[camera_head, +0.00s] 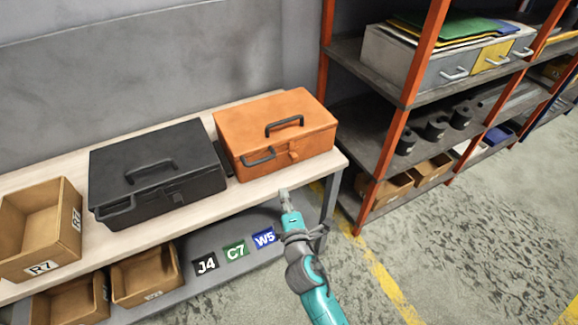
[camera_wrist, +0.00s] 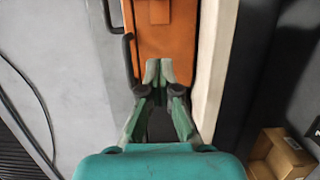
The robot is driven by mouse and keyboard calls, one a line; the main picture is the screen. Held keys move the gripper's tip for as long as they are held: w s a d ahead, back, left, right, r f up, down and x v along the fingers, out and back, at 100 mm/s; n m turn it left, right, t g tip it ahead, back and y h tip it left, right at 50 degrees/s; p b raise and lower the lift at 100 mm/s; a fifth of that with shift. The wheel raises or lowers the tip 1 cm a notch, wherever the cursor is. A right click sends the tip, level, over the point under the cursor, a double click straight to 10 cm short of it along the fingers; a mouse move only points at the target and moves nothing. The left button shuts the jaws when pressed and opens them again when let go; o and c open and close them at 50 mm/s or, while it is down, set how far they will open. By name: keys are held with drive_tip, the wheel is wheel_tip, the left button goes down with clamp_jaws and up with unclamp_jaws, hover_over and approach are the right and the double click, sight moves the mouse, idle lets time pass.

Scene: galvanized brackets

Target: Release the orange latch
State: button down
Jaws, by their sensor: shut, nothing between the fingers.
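The orange toolbox (camera_head: 276,136) sits shut on the bench, with a black handle on its lid and another black handle (camera_head: 259,158) on its front. The orange latch (camera_head: 294,152) is on the front face, right of that front handle. My gripper (camera_head: 285,193) is at the bench's front edge, in front of and below the latch, apart from it. In the wrist view, my shut, empty fingertips (camera_wrist: 159,71) point at the orange toolbox (camera_wrist: 166,45). A small orange part at the top of that view (camera_wrist: 159,12) looks like the latch.
A black toolbox (camera_head: 158,172) stands left of the orange one. Cardboard bins (camera_head: 40,228) stand at the far left and on the lower shelf. An orange-post shelving rack (camera_head: 395,140) stands to the right. The floor in front of the rack is clear.

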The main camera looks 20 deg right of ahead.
sight(293, 157)
drive_tip(key=w, duration=0.7)
drive_tip(key=w+d, duration=0.1)
drive_tip(key=w, duration=0.2)
drive_tip(key=shift+w, duration=0.15)
drive_tip(key=shift+d, duration=1.05)
drive_tip(key=shift+w+d, duration=0.1)
drive_tip(key=shift+d, duration=0.7)
